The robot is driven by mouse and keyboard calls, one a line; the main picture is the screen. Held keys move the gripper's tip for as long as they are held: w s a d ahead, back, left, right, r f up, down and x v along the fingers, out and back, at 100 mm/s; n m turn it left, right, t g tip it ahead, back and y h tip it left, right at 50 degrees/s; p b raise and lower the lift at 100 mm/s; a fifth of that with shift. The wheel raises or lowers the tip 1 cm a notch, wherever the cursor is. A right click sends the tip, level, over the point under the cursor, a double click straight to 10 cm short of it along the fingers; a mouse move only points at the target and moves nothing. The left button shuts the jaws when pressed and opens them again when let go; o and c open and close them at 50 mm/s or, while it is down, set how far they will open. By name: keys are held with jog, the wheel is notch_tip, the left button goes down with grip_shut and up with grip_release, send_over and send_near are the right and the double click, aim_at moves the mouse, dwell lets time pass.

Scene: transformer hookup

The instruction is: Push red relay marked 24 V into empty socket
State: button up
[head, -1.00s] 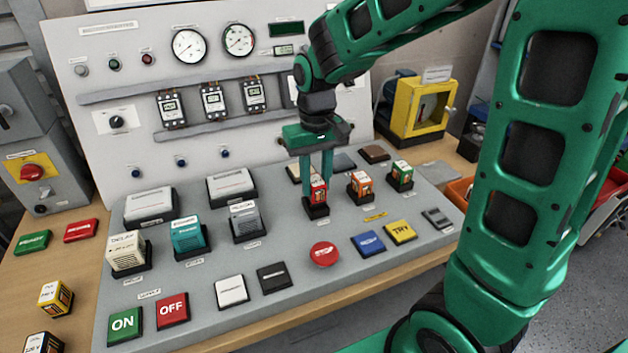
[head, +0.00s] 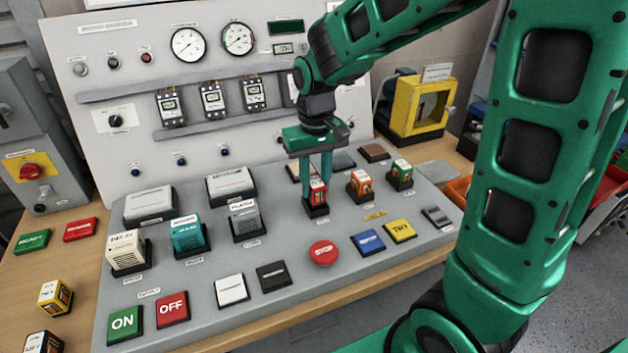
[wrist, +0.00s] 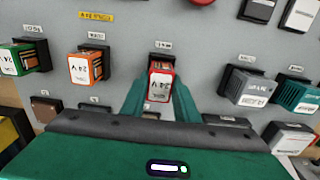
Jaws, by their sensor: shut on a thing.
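The red relay (head: 318,192) with a white label sits upright at a black socket (head: 317,210) in the row on the sloped panel. In the wrist view the red relay (wrist: 159,84) shows its 24 V label, with the black socket (wrist: 163,49) behind it. My gripper (head: 319,178) is shut on the red relay from above, one green finger on each side; the fingers also show in the wrist view (wrist: 160,100). The relay appears in line with the socket. I cannot tell how deep it sits, as the fingers and the relay hide the contact.
An orange relay (head: 360,184) and a green relay (head: 400,175) stand in sockets to the right. A grey relay (head: 245,221) and a teal relay (head: 188,237) stand to the left. A red round button (head: 323,252) lies in front on the panel.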

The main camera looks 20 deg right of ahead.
jog(key=shift+f, duration=1.05)
jog(key=o, duration=1.2)
jog(key=shift+c, duration=0.2)
jog(key=shift+r, duration=0.1)
jog(key=shift+r, duration=2.4)
jog(key=shift+r, duration=0.15)
notch_tip(320, 180, up, 10)
jog(key=shift+r, duration=0.25)
jog(key=shift+w, duration=0.1)
